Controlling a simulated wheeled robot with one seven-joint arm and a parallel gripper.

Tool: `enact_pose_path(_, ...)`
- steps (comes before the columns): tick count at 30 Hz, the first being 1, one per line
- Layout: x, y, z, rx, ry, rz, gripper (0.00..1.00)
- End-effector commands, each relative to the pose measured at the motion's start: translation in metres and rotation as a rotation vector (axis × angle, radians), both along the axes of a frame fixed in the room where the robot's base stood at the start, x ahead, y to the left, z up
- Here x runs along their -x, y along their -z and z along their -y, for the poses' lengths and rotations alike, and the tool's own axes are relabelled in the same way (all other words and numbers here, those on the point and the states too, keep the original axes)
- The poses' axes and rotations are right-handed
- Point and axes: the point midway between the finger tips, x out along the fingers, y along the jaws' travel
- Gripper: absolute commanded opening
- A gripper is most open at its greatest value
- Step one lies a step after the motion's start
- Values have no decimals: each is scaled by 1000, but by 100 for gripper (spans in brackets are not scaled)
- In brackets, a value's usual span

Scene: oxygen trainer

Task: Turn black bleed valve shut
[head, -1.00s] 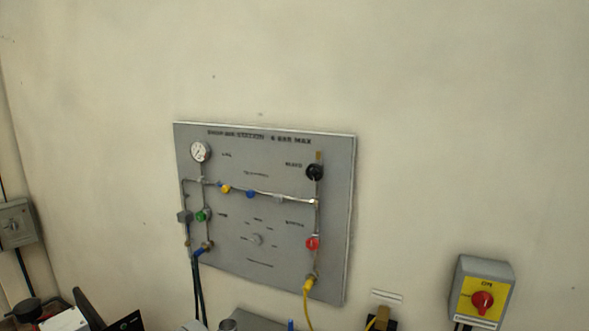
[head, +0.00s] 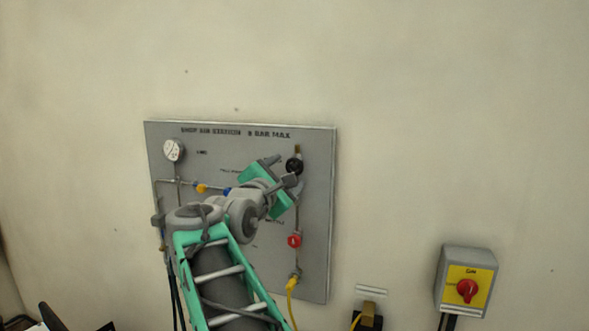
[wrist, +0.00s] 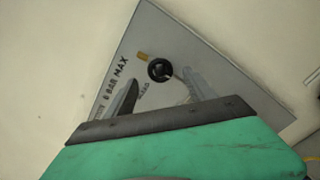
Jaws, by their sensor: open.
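The black bleed valve (head: 294,166) is a round black knob at the upper right of the grey wall panel (head: 318,200), below a short brass fitting. It also shows in the wrist view (wrist: 159,70), above and between my two fingers. My gripper (head: 280,170) is open and empty, close to the valve in the head view. In the wrist view the fingers (wrist: 158,92) stand apart, one on each side below the knob. I cannot tell whether either finger touches it. The knob's marking and its angle are too small to read.
A red knob (head: 294,240) sits lower on the same pipe, with a yellow hose (head: 290,290) below. A gauge (head: 173,149) and yellow and blue knobs are to the left. A yellow switch box with a red knob (head: 467,291) is at the right. The wall above is clear.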

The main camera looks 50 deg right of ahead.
Motion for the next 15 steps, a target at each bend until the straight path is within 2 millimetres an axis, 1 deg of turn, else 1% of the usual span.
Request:
enact_pose_path(6, -13, -2, 41, -5, 1, -2, 64)
enact_pose_path(9, -18, -2, 54, -6, -1, 0, 64)
enact_pose_path(12, -21, -1, 62, -5, -3, 2, 64)
enact_pose_path(15, -22, 0, 63, -5, -5, 3, 64)
